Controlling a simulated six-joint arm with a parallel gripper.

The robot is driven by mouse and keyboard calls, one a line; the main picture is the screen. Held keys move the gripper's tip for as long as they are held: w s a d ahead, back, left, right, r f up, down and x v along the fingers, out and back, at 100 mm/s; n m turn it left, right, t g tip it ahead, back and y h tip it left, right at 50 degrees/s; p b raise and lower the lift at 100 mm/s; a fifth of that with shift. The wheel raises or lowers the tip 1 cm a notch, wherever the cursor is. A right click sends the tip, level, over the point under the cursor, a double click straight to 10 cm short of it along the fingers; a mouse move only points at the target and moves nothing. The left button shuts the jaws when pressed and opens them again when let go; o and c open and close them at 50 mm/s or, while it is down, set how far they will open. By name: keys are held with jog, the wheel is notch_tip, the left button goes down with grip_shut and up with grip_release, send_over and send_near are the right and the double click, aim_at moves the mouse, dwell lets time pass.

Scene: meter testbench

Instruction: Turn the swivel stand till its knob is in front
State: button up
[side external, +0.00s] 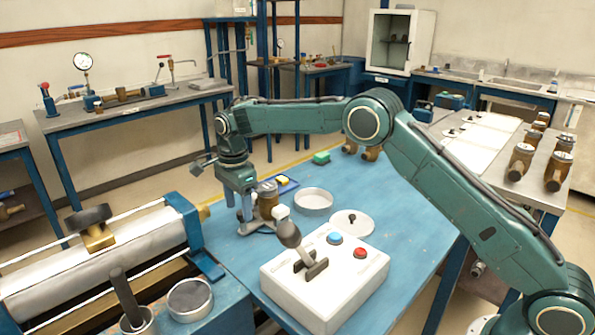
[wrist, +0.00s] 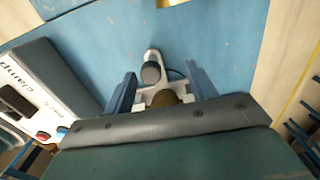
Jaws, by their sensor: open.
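The swivel stand (wrist: 153,56) has a pale grey base with a pointed end and sits on the blue table. In the side view the stand (side external: 258,228) is partly covered by my gripper. Its dark round knob (wrist: 152,73) stands near the pointed end, at the top in the wrist view. A brass-coloured meter body (side external: 267,200) is on the stand; its brass part (wrist: 165,98) also shows below the knob in the wrist view. My gripper (wrist: 162,88) is open, with its blue fingers on either side of the stand. I cannot tell whether they touch it.
A white control box (side external: 325,280) with a lever, blue button and red button stands close by. A round dish (side external: 313,201) and a lidded disc (side external: 351,223) lie behind it. A roller machine (side external: 100,260) is at the left.

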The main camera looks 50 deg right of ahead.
jog(key=shift+w, duration=0.1)
jog(key=shift+w+d, duration=0.15)
jog(key=shift+w, duration=0.6)
jog(key=shift+w+d, duration=0.2)
jog(key=shift+w, duration=0.2)
dwell(0.3)
jog(key=o, duration=0.4)
jog(key=shift+o, duration=0.2)
jog(key=shift+r, duration=0.1)
